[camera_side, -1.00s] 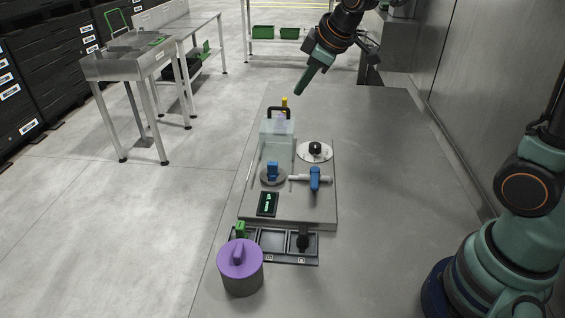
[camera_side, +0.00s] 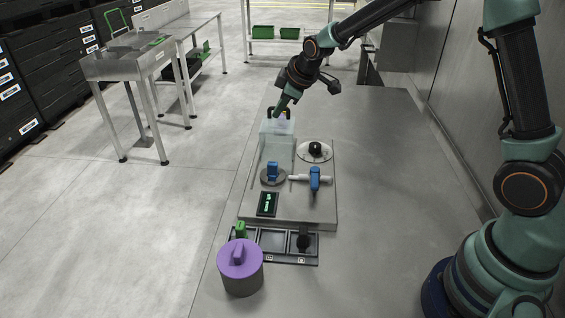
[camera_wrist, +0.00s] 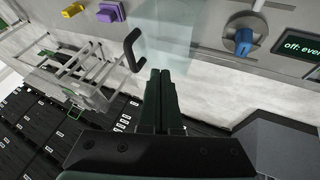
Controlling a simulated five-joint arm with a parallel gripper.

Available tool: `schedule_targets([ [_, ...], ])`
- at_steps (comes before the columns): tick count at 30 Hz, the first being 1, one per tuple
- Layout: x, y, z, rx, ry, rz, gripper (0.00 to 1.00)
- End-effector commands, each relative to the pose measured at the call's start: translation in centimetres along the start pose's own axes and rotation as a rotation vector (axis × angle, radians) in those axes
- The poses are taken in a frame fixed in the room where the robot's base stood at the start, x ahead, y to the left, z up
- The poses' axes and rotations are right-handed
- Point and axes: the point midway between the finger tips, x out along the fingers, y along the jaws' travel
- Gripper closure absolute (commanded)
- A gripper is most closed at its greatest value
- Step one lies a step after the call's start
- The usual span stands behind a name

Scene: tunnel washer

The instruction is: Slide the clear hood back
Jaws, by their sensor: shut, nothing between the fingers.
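The clear hood (camera_side: 278,150) is a see-through box at the far left of the grey machine plate in the side view. Its black handle (camera_side: 270,114) stands at its far end. My gripper (camera_side: 279,110) is shut and empty, at the handle in the side view; I cannot tell there whether they touch. In the wrist view, my shut fingers (camera_wrist: 164,74) point at the near edge of the hood (camera_wrist: 172,42). The black handle (camera_wrist: 133,49) is to their left, with a visible gap in the picture.
A blue knob (camera_side: 272,171), a blue-handled valve (camera_side: 315,178), a dark display (camera_side: 267,204) and a round lid with a black knob (camera_side: 315,151) share the plate. A purple-lidded pot (camera_side: 240,262) and a black tray (camera_side: 273,258) stand nearer.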

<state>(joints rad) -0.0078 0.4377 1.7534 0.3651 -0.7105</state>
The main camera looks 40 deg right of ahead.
Motion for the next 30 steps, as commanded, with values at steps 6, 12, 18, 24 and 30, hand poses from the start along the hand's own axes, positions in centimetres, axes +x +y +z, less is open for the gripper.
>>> schedule_targets([
  [6,1.3,2.2,0.3,0.002,-0.01,0.015,1.0],
  [12,1.5,2.7,0.3,0.002,-0.013,0.018,1.0],
  [18,1.5,2.6,0.3,0.002,-0.013,0.018,1.0],
  [24,2.1,3.9,0.3,0.003,-0.017,0.025,1.0],
  [30,2.6,5.2,0.4,0.002,-0.024,0.032,1.0],
])
